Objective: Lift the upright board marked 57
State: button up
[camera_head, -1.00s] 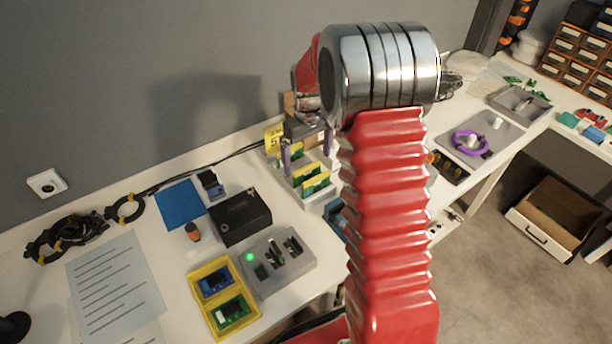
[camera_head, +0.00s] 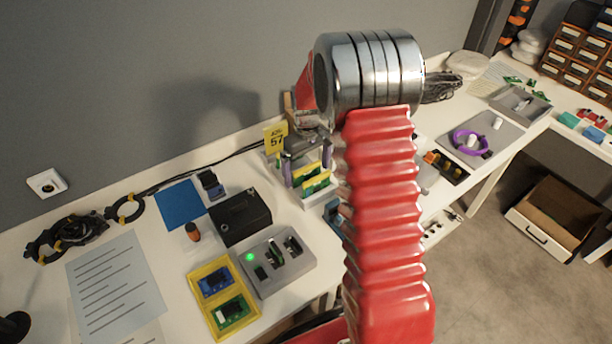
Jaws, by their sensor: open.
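A yellow sign reading 57 (camera_head: 275,138) stands at the back left of a pale rack (camera_head: 319,198). Upright green boards with yellow edges (camera_head: 316,183) stand in the rack. I cannot tell which one the number belongs to; no number is legible on the boards. My gripper (camera_head: 307,161) is over the back part of the rack, pointing down, its purple fingers apart on either side of the rear boards. It is open, and I see no board held. My red arm hides the rack's right side, and the gripper partly covers the rear boards.
Left of the rack are a black box (camera_head: 240,218), a grey socket block with a green light (camera_head: 277,262) and a yellow tray with boards (camera_head: 222,294). The wall is close behind. Right of my arm lies a grey mat with a purple ring (camera_head: 470,142).

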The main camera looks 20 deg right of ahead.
jog(key=shift+c, duration=0.4)
jog(key=c, duration=1.1)
jog(key=shift+r, duration=0.15)
notch_tip(320, 180, up, 10)
jog(key=shift+f, duration=0.1)
dwell(0.4)
